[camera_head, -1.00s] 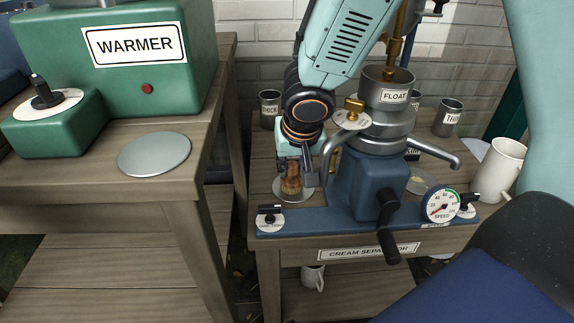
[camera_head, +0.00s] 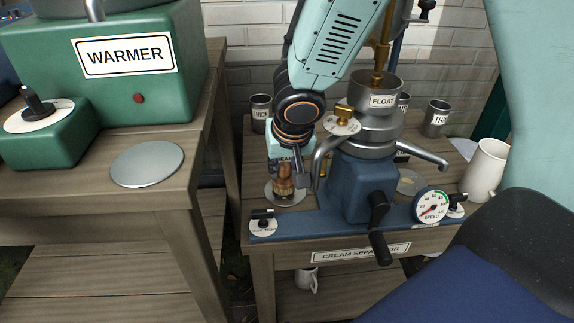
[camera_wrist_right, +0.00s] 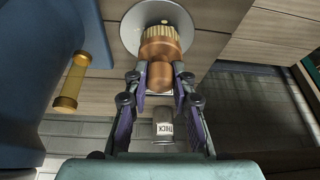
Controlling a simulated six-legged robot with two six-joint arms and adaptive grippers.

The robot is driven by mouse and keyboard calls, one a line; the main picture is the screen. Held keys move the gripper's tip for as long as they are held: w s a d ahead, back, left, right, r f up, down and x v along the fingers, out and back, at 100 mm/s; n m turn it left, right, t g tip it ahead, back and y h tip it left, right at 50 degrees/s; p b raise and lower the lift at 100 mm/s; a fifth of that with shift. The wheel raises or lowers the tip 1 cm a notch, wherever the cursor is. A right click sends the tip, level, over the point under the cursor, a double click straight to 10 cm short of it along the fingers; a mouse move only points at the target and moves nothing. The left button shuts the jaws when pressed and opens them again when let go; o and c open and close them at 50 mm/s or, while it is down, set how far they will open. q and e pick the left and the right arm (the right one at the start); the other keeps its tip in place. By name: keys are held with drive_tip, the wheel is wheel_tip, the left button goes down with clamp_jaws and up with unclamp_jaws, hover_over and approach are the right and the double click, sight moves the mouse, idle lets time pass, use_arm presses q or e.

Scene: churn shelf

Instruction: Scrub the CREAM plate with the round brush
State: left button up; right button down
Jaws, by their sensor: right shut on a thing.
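My right gripper (camera_head: 287,178) is shut on the round brush (camera_head: 284,187), a brown and copper-coloured handle with pale bristles. In the right wrist view the brush (camera_wrist_right: 160,58) sits between the fingers (camera_wrist_right: 160,85), bristle end toward a pale round plate (camera_wrist_right: 138,18). This plate (camera_head: 272,194) lies on the wooden table at the left of the blue separator, under the brush. The bristles appear at or just over the plate; I cannot tell if they touch. The plate's label is hidden. My left gripper is not in view.
The blue cream separator (camera_head: 352,180) with its crank (camera_head: 380,235) stands close right of my gripper. A THICK cup (camera_head: 260,112) stands behind, a white jug (camera_head: 484,168) at right. The green warmer (camera_head: 120,80) and a grey disc (camera_head: 147,163) are on the left table.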

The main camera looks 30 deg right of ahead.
drive_tip(key=shift+d+r, duration=0.2)
drive_tip(key=shift+r, duration=0.05)
drive_tip(key=shift+w+a, duration=0.15)
drive_tip(key=shift+a, duration=0.1)
drive_tip(key=shift+w+a+p, duration=0.1)
drive_tip(key=shift+a+p, duration=0.3)
drive_tip(key=shift+p, duration=0.3)
drive_tip(key=shift+w+a+p, duration=0.1)
drive_tip(key=shift+a+p, duration=0.2)
drive_tip(key=shift+w+a+f, duration=0.15)
drive_tip(key=shift+w+a, duration=0.2)
drive_tip(key=shift+a, duration=0.3)
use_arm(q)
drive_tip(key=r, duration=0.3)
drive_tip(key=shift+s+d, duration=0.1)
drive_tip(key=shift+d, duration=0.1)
use_arm(e)
drive_tip(key=shift+d, duration=0.1)
drive_tip(key=shift+s, duration=0.1)
